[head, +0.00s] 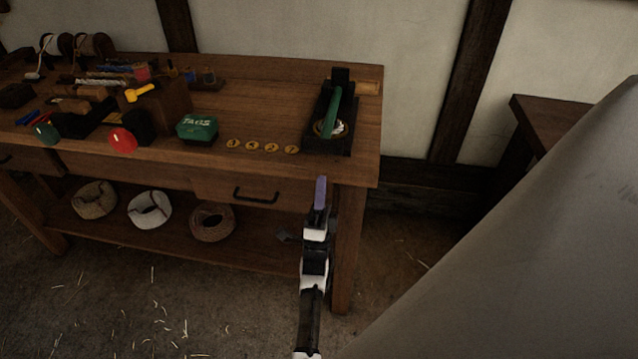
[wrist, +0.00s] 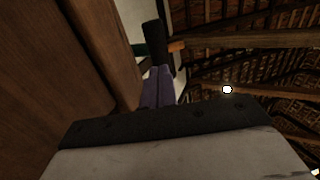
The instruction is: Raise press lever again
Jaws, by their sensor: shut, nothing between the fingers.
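The press (head: 347,139) is a black block at the right end of the workbench, with a dark upright at its back. Its green lever (head: 332,112) runs from the back upright toward the front, over a round, pale piece. I cannot tell exactly how high the lever is tilted. My gripper (head: 320,186), with purple fingers, is in front of the bench's right part, nearer to me than the press and apart from it. In the wrist view the purple fingers (wrist: 158,84) are together and empty. A dark rounded part (wrist: 153,35) shows beyond them, with a bit of green beside it.
A green tags box (head: 197,128) and several round brass tags (head: 265,147) lie left of the press. Tools and spools crowd the bench's left. Rope coils (head: 150,209) sit on the lower shelf. A large grey surface fills the right. The bench's front edge is near my gripper.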

